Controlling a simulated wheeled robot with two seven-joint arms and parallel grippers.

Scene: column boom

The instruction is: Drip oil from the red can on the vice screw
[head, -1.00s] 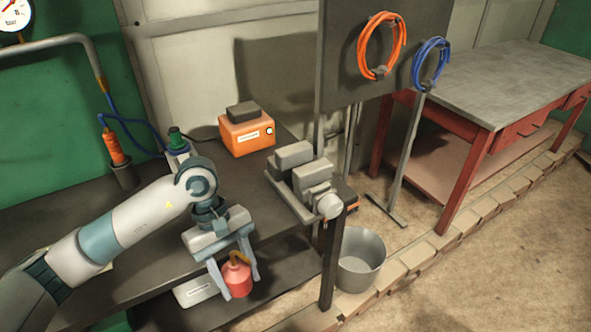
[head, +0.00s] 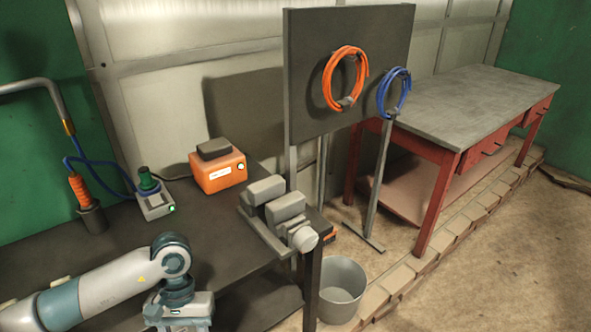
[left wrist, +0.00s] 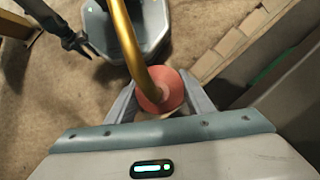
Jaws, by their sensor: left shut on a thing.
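The grey vice (head: 272,212) sits on the dark bench's right end, the round end of its screw (head: 303,238) facing the front right. My left gripper (left wrist: 160,84) is shut on the red can (left wrist: 173,88), which shows between its fingers in the left wrist view. The can's curved brass spout (left wrist: 124,38) rises towards the top of that view. In the head view only the wrist and top of this gripper show at the bottom edge, left of and nearer than the vice; fingers and can are out of frame.
An orange box (head: 217,175) stands behind the vice, and a small device with a green top (head: 152,198) is further left. A grey bucket (head: 342,290) stands on the floor right of the bench. A panel (head: 300,75) with hoses stands behind.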

